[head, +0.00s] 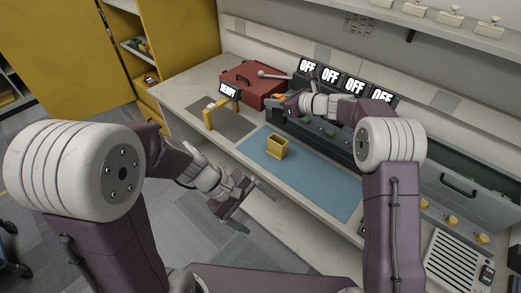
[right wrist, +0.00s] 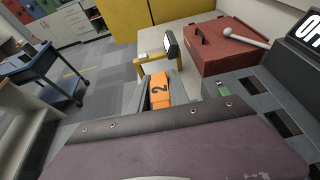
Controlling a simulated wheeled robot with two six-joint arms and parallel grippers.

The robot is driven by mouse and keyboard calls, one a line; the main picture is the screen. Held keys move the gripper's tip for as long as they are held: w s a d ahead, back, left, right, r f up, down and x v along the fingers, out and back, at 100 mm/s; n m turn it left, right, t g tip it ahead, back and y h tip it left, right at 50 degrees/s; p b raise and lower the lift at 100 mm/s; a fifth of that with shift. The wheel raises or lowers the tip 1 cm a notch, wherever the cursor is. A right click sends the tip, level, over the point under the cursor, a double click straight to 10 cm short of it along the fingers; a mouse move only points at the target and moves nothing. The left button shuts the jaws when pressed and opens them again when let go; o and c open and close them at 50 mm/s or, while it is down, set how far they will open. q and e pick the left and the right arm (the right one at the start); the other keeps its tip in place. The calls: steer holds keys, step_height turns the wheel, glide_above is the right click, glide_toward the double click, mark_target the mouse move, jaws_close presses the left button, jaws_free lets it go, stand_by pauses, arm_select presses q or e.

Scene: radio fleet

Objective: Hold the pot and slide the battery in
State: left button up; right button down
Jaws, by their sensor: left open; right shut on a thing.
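The yellow pot (head: 277,148), a small box with an open top, stands upright on the blue mat (head: 315,178). My right gripper (head: 286,102) is over the front of the dark charger row, shut on an orange battery (right wrist: 160,92) marked 2. A little of the battery's orange also shows in the head view (head: 278,97). The battery is apart from the pot, farther back on the bench. My left gripper (head: 238,196) is open and empty, in front of the bench edge, to the lower left of the pot and not touching it. The battery's far end is partly hidden.
The dark charger row (head: 330,138) with several OFF signs stands along the back. A red case (head: 252,88) with a grey-headed mallet (head: 275,75) on it is at the back left. A yellow stand (head: 209,119) with a READY sign (head: 229,90) is left of the mat.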

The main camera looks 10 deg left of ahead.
arm_select(q)
steer(key=w+d+r+n+t+h, duration=0.2)
steer(key=w+d+r+n+t, duration=0.1)
steer(key=w+n, duration=0.4)
steer(key=w+d+r+n+t+h, duration=0.2)
steer(key=w+d+n+t+h, duration=0.15)
steer(key=w, duration=0.55)
steer(key=w+a+f+n+t+y, duration=0.4)
steer(key=w+a+f+n+t, duration=0.15)
steer(key=w+a+n, duration=0.35)
steer(key=g, duration=0.1)
glide_toward(274, 148)
steer(key=shift+w+d+r+n+y, duration=0.25)
steer(key=shift+d+r+n+y, duration=0.1)
steer(key=shift+r, duration=0.25)
steer(key=shift+s+f, duration=0.25)
steer(key=shift+f, duration=0.2)
steer(key=x, duration=1.2)
steer(key=c, duration=1.4)
